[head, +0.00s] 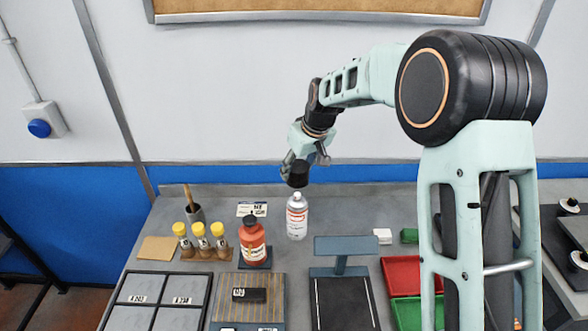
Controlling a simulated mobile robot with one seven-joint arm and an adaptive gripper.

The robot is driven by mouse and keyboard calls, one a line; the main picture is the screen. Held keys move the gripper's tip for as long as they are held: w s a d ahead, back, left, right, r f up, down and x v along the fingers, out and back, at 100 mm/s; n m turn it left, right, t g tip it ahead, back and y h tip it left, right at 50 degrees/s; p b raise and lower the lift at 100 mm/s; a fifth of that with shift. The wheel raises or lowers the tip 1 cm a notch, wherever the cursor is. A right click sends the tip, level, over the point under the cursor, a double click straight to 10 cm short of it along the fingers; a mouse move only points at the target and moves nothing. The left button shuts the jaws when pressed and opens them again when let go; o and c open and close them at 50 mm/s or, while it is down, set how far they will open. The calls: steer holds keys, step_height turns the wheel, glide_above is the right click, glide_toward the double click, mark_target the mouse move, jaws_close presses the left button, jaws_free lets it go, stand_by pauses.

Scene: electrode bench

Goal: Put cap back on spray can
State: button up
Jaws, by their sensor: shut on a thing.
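The spray can (297,222) stands upright on the grey bench in the head view. It is silvery with a white and red label, and its domed top is bare. My gripper (295,168) is above the can, pointing down, and is shut on the black cap (298,177). The cap is just above the can's top. In this single view I cannot tell the exact gap or whether the cap is centred over the can.
A red bottle with a black lid (253,243) stands left of the can. Several yellow-capped vials (200,232) are farther left. A dark stand (341,262) is in front right, beside red (401,271) and green trays.

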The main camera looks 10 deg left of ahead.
mark_target(297, 194)
steer(key=shift+f, duration=0.15)
steer(key=shift+f+b, duration=2)
steer(key=shift+f, duration=1.05)
steer(key=shift+f+b, duration=0.2)
steer(key=shift+b, duration=0.45)
stand_by(0.4)
steer(key=o, duration=0.8)
steer(key=o, duration=0.5)
